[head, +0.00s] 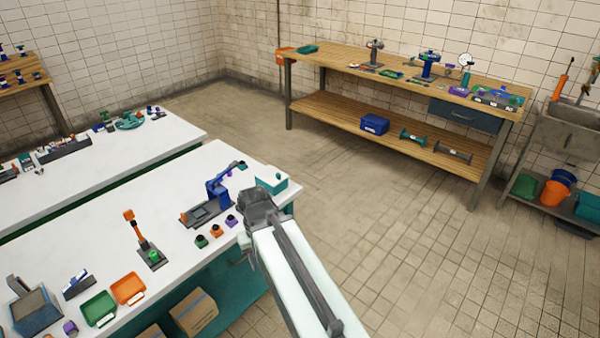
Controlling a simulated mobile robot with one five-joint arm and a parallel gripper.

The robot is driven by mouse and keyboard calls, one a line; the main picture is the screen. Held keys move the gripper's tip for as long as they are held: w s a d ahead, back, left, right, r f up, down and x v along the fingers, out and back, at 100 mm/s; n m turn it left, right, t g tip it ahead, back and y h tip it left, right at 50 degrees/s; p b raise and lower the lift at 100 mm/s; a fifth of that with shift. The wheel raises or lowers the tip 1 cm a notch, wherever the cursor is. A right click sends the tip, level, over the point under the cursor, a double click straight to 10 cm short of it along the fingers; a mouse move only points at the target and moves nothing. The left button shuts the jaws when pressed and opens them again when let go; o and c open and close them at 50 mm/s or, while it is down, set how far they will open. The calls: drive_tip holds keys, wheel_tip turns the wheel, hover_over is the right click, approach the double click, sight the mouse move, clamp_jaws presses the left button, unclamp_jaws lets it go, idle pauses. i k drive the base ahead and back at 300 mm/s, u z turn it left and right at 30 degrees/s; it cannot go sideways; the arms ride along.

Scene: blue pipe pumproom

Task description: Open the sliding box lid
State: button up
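A small teal box with a pale top (268,183) sits at the far right corner of the white table and looks like the sliding box. I cannot tell how far its lid is open. My gripper (256,205) is at the end of my pale arm, just in front of the box and over the table's right edge. It hides part of the box's near side. My fingers are too small and dark to tell whether they are open, or whether they touch the box.
The white table (165,215) holds a blue press-like device (210,200), small coloured pieces, an orange-handled lever (147,240), and green (99,308) and orange (128,288) trays. A wooden workbench (340,62) stands at the back. The tiled floor between is clear.

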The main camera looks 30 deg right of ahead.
sight(272, 176)
drive_tip(key=u, duration=2)
drive_tip(key=k, duration=0.8)
drive_tip(key=z, duration=0.65)
drive_tip(key=i, duration=1)
drive_tip(key=u, duration=0.05)
